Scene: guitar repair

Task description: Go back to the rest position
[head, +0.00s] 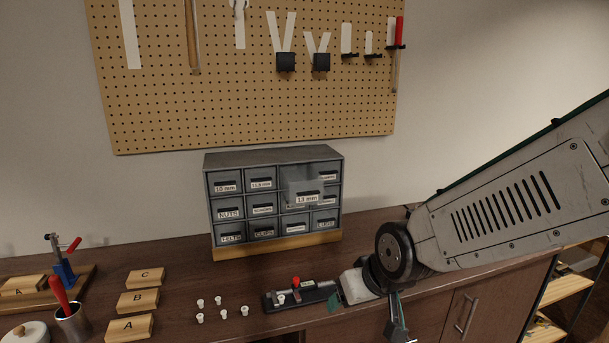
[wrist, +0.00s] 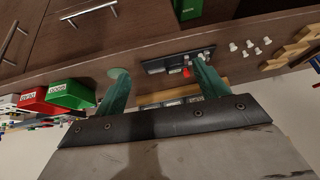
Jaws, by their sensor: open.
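My gripper (wrist: 152,88) shows in the wrist view with its two green fingers spread apart and nothing between them. In the head view my arm reaches in from the right, and the gripper (head: 338,305) is low over the bench's front right, partly hidden by my own wrist. A dark tray-like fixture (head: 300,297) with a red knob lies on the bench just left of the gripper. It also shows beyond the fingers in the wrist view (wrist: 170,64). I cannot tell whether the gripper touches it.
A grey drawer cabinet (head: 275,162) stands behind, with its 13 mm drawer (head: 307,198) pulled out. Several white pegs (head: 244,311) stand left of the fixture, near wooden blocks A (head: 130,327), B (head: 139,302) and C (head: 146,279). A pegboard (head: 240,110) hangs on the wall.

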